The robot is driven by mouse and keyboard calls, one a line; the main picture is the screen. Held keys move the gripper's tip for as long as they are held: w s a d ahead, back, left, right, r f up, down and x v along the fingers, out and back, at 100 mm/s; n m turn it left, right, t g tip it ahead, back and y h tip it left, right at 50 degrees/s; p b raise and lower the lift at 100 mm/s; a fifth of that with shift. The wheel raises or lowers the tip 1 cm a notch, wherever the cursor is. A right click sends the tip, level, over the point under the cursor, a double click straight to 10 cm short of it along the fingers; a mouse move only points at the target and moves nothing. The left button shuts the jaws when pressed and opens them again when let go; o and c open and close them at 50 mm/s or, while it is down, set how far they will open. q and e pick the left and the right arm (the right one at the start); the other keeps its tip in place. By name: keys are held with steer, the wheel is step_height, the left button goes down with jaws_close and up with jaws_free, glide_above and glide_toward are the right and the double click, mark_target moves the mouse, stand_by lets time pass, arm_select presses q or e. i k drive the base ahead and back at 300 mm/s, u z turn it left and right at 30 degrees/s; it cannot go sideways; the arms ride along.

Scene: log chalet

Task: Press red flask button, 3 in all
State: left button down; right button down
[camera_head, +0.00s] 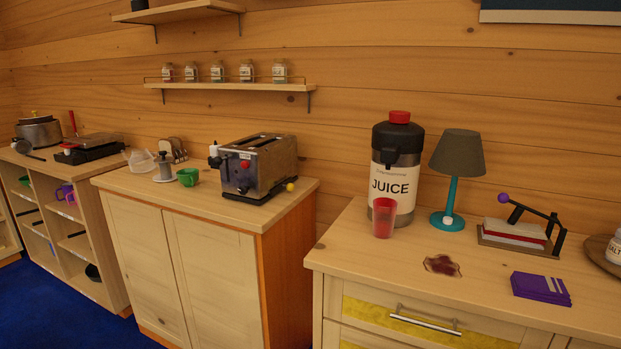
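A dark red spill (442,265) lies on the counter in front. Neither of my grippers shows in the head view.
A teal lamp (455,170) stands close to the right of the flask. Further right are a lever press (522,233), purple cards (541,288) and a jar (615,247). A toaster (258,166) stands on the left cabinet. A gap separates the two cabinets.

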mark_target(398, 118)
steer(key=k, duration=0.65)
steer(key=u, duration=0.5)
steer(key=i, duration=1.95)
steer(key=z, duration=0.85)
